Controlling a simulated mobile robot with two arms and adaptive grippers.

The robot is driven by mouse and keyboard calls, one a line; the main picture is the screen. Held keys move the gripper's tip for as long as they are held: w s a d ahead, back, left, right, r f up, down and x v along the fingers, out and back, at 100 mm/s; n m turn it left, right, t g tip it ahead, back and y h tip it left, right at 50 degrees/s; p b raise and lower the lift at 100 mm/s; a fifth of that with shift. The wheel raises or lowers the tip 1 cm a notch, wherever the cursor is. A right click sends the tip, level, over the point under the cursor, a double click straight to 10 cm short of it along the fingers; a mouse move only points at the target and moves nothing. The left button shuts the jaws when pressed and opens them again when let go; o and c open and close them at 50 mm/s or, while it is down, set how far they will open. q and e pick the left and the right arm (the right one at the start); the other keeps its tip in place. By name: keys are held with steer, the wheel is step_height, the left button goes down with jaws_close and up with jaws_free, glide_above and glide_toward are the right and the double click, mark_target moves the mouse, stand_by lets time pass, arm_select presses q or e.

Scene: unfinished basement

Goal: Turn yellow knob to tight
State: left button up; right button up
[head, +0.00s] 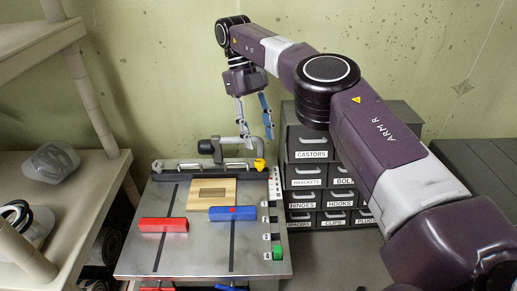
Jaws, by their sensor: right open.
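The yellow knob (260,164) is small and sits at the back right of a grey metal fixture board (150,258), at the right end of a dark rail. My right gripper (256,133) hangs from the arm above and just behind the knob in the picture. Its fingers are spread open, with blue on one fingertip, and nothing is between them. The fingers look apart from the knob, but the exact gap in depth is hard to tell. My left gripper is not in view.
Labelled drawers (311,155) stand behind on the right. Shelves (40,45) stand at left. The wall is close behind.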

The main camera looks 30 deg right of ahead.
steer(key=shift+r, duration=1)
